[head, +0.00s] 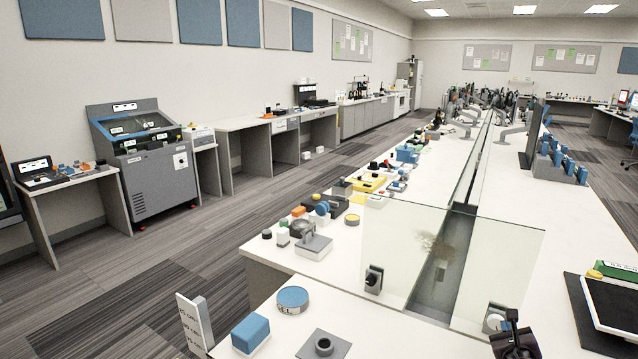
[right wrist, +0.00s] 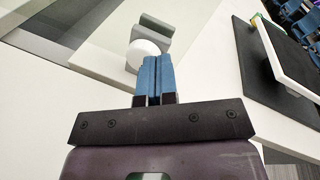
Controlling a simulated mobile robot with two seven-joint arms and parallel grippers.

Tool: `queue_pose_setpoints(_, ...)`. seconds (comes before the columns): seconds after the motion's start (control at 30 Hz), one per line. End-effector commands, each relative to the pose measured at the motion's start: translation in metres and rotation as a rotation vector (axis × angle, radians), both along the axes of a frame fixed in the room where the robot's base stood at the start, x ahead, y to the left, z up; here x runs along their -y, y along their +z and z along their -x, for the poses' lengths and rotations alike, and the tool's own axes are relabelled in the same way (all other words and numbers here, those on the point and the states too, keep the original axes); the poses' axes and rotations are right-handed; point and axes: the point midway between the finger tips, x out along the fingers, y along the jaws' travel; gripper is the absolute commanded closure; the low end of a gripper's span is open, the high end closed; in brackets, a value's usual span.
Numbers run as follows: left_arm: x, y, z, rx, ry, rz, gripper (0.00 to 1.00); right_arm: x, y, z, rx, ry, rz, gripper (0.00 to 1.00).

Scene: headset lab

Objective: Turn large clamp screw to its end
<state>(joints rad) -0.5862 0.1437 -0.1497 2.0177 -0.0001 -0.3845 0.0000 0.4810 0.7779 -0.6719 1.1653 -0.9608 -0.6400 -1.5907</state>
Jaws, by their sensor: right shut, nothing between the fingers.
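A grey clamp with a round white screw knob (head: 494,322) stands at the near end of the right glass panel in the head view. In the right wrist view the white knob (right wrist: 143,54) and the grey clamp body (right wrist: 156,27) show just past my fingertips. My right gripper (head: 513,322) is just right of this clamp. In the right wrist view its blue fingers (right wrist: 154,62) are shut together with nothing between them. They overlap the knob's lower right edge in the picture; I cannot tell whether they touch it. My left gripper is not in view.
A second clamp (head: 374,279) stands at the left glass panel (head: 405,245). A white-framed tablet (head: 612,305) on a dark mat lies to the right.

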Motion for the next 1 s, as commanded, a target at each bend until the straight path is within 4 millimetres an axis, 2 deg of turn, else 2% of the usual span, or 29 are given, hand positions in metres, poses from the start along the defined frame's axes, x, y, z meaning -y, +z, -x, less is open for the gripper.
queue_pose_setpoints(0.1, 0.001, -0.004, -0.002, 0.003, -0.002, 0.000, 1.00, 0.007, -0.002, -0.010, -0.001, 0.000, 0.001, 1.00)
queue_pose_setpoints(0.33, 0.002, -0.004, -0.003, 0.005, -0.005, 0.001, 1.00, 0.013, 0.000, -0.020, 0.000, -0.001, 0.000, 1.00)
queue_pose_setpoints(1.0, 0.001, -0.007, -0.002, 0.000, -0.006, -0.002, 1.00, 0.012, -0.001, -0.022, 0.000, 0.000, -0.001, 1.00)
